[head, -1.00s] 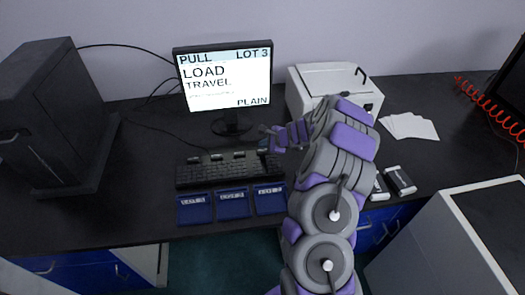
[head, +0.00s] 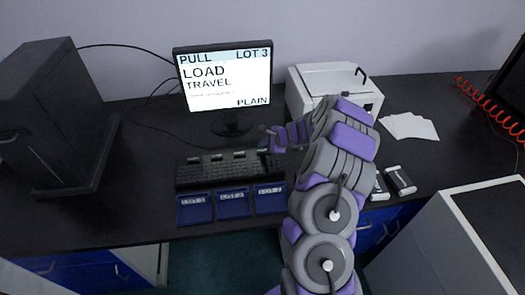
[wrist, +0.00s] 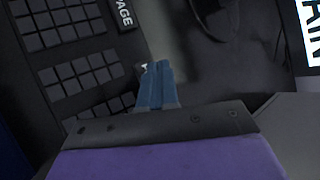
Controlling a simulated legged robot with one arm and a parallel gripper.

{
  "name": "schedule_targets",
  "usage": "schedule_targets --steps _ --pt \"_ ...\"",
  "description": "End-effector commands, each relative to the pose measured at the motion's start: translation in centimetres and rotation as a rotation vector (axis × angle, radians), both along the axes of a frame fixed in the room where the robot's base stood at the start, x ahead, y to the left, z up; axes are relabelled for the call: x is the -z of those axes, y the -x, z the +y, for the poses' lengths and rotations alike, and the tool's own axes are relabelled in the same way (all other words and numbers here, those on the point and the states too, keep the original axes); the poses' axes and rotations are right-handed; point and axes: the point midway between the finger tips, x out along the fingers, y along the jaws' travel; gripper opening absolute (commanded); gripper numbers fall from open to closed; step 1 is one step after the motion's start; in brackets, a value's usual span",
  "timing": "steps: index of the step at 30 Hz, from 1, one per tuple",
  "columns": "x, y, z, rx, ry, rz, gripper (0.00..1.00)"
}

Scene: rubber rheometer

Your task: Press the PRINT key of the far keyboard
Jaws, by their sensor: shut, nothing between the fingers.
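The black keyboard (head: 228,170) lies on the dark bench below the monitor. Several wide labelled keys stand along its back edge, too small to read in the head view. In the wrist view, keyboard keys (wrist: 60,30) fill the left, and a key marked PAGE (wrist: 124,14) shows at the top. My gripper (head: 264,147) is at the keyboard's back right corner; its blue fingers (wrist: 154,70) are shut and empty. A small pale mark shows beside the fingertips. No PRINT label is readable; the fingers hide what is under them, and I cannot tell whether they touch a key.
The monitor (head: 225,80) reads PULL, LOT 3, LOAD TRAVEL, PLAIN. Three blue trays (head: 232,203) lie in front of the keyboard. A white printer (head: 330,85) stands behind my arm, with papers (head: 409,126) to its right. A black tower (head: 50,115) stands left.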

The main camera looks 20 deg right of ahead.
Motion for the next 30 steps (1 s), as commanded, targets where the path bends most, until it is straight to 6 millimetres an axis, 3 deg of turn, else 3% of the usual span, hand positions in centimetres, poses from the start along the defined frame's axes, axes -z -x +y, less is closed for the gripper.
schedule_targets --steps 30 --pt "0.97 0.09 0.1 0.0 0.0 0.0 0.0"
